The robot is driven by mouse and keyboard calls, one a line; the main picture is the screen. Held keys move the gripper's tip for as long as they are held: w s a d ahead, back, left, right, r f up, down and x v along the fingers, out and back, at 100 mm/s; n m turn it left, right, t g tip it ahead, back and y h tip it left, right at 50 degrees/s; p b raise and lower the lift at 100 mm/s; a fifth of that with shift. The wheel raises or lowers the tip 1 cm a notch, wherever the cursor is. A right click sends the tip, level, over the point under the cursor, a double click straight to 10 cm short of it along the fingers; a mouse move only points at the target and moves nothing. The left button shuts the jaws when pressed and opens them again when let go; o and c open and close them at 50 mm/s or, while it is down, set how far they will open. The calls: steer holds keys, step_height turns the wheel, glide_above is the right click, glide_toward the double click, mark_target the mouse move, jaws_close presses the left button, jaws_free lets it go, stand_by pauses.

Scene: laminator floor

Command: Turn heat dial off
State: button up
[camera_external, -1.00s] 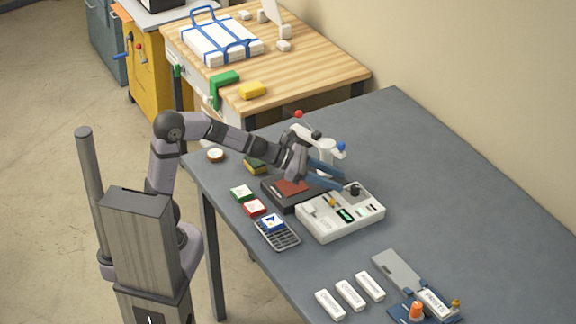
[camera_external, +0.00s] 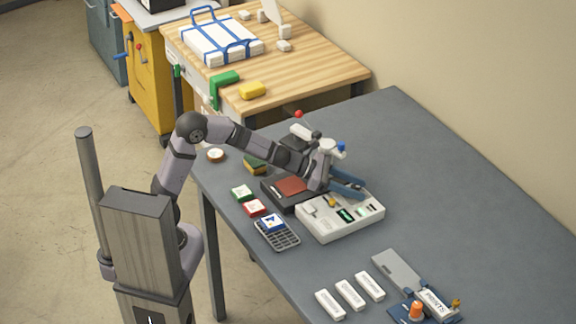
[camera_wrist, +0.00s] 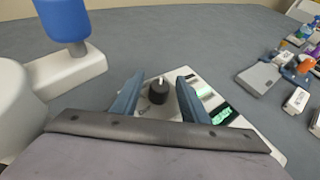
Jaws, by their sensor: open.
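The heat dial is a black round knob (camera_wrist: 158,92) with a white pointer mark, on the white laminator control box (camera_external: 345,222). In the wrist view the dial sits between the two blue fingers of my gripper (camera_wrist: 156,98), with a gap on each side. My gripper (camera_external: 348,187) is open at the far end of the box. In the external view the dial is hidden behind the fingers. Green lit displays show on the box (camera_wrist: 222,116), along with a yellow knob (camera_external: 332,201).
A dark unit with a red panel (camera_external: 291,186) lies left of the box. A white stand with a blue knob (camera_wrist: 63,22) is close on the left in the wrist view. Labelled white blocks (camera_external: 350,294) and a grey-blue fixture (camera_external: 397,272) lie nearer the front.

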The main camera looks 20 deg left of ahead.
steer(key=shift+c, duration=0.3)
jaws_close()
